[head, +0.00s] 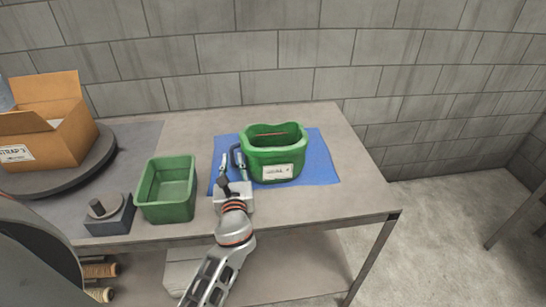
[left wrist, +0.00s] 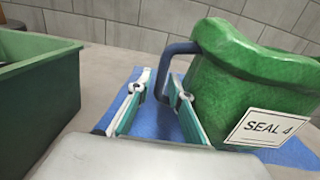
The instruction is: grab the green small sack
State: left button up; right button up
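The green small sack (head: 273,158) stands upright on a blue mat (head: 318,160) on the table, with an open top and a white label. In the left wrist view the sack (left wrist: 245,85) fills the right side; its label reads "SEAL 4". A dark blue handle (left wrist: 170,52) sticks out from its left side. My left gripper (head: 231,163) is at the sack's left, its fingers pointing toward the back of the table. In the left wrist view the gripper (left wrist: 158,80) is open and empty, with the handle just beyond the fingertips. My right gripper is not in view.
A green open bin (head: 167,190) stands close left of my left gripper. A grey block with a knob (head: 110,215) and a cardboard box (head: 50,135) on a dark round stand are further left. A block wall is behind. The table's right end is clear.

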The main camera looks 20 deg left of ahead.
pick_arm(q)
jog(key=shift+w+a, duration=0.2)
jog(key=shift+w, duration=0.2)
jog(key=shift+c, duration=0.5)
grip_shut()
jog(key=shift+r, duration=0.15)
